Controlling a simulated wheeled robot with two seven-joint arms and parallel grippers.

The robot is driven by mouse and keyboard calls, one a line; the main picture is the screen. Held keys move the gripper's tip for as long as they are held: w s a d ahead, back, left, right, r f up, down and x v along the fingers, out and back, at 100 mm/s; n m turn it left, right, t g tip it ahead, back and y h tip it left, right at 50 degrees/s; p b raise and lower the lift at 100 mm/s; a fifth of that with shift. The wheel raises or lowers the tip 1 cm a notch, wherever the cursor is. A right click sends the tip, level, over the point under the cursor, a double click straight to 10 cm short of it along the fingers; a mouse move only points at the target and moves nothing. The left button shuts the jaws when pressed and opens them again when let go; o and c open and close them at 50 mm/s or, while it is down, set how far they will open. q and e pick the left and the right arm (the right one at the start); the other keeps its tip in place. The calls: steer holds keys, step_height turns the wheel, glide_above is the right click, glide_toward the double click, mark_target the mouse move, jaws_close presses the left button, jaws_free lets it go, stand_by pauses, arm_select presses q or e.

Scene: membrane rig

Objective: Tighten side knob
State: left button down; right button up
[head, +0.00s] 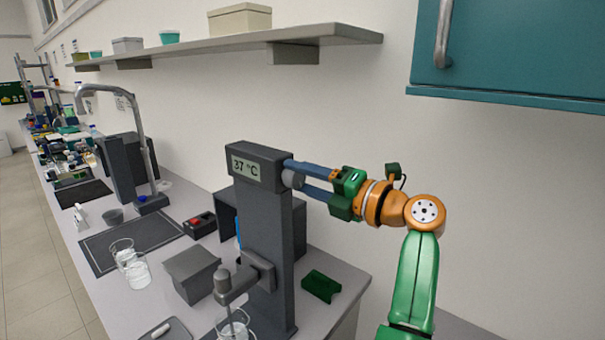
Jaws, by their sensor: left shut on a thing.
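The membrane rig (266,250) is a dark grey upright column with a head showing "37 °C" on its display (245,169). The side knob (289,179) is a light grey round piece on the right side of that head. My left gripper (298,176), with green body and blue-grey fingers, reaches in level from the right. Its fingers are shut on the side knob, one above and one below, and partly hide it. My right gripper is not in view.
Beakers (137,272), a grey box (191,272) and a small device with a red button (199,224) stand left of the rig. A green block (321,286) lies to its right, near the bench end. A shelf (240,47) and teal cabinet (510,45) hang above.

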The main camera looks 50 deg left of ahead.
arm_select(q)
steer(key=shift+r+m, duration=0.1)
steer(key=shift+m, duration=0.9)
steer(key=shift+c, duration=1.5)
jaws_free()
steer(key=shift+d+f, duration=0.1)
steer(key=shift+f, duration=0.1)
steer(key=d+b, duration=0.3)
steer(key=d, duration=0.4)
steer(key=shift+w, duration=0.45)
